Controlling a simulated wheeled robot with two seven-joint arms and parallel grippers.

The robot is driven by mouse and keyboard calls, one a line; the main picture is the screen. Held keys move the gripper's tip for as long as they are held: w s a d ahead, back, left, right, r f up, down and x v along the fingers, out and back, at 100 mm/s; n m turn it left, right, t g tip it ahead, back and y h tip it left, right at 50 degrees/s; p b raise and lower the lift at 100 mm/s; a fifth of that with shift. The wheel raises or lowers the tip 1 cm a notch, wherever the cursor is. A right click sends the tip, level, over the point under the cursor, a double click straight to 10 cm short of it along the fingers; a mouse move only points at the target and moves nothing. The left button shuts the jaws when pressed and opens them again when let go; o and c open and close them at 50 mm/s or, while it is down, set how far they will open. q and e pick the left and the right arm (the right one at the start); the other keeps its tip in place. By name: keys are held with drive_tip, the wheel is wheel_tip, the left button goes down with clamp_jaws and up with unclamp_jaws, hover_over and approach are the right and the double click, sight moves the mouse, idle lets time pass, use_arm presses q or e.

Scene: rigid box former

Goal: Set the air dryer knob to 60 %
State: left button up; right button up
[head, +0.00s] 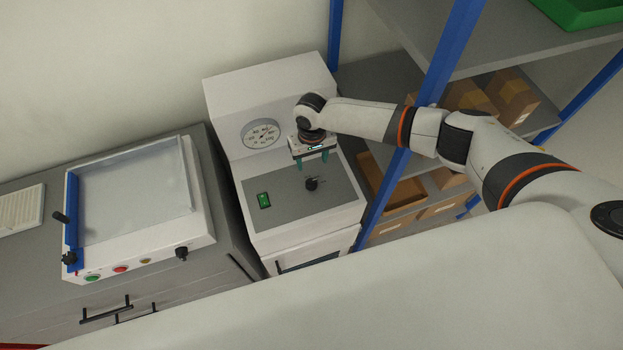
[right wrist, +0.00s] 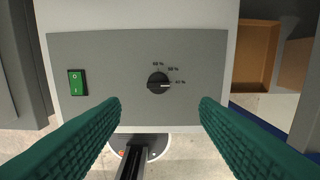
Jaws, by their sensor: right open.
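The air dryer (head: 285,140) is a white cabinet with a round dial gauge and a grey sloping control panel (head: 290,203). Its black knob (head: 312,184) is on the panel and shows face-on in the right wrist view (right wrist: 158,83). The knob's white pointer mark points right, toward the label that seems to read 40 %; small labels above look like 50 % and 60 %. My right gripper (head: 311,161) is open and empty, above the panel and apart from the knob. In the right wrist view its green fingers (right wrist: 160,104) stand either side of the knob. My left gripper is out of view.
A green rocker switch (head: 264,200) sits left of the knob on the panel. A machine with a clear lid (head: 135,185) stands on the grey bench at left. A blue-posted shelf (head: 448,60) with cardboard boxes stands close on the right.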

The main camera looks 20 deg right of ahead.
sight(312, 181)
wheel_tip(312, 181, down, 2)
drive_tip(key=shift+s+a+f, duration=0.1)
drive_tip(key=shift+f, duration=0.15)
wheel_tip(312, 181, down, 8)
drive_tip(key=b, duration=0.7)
drive_tip(key=shift+r+b, duration=0.15)
drive_tip(key=shift+b, duration=0.2)
drive_tip(key=shift+f+b, duration=0.75)
drive_tip(key=shift+b, duration=0.05)
drive_tip(key=c, duration=1)
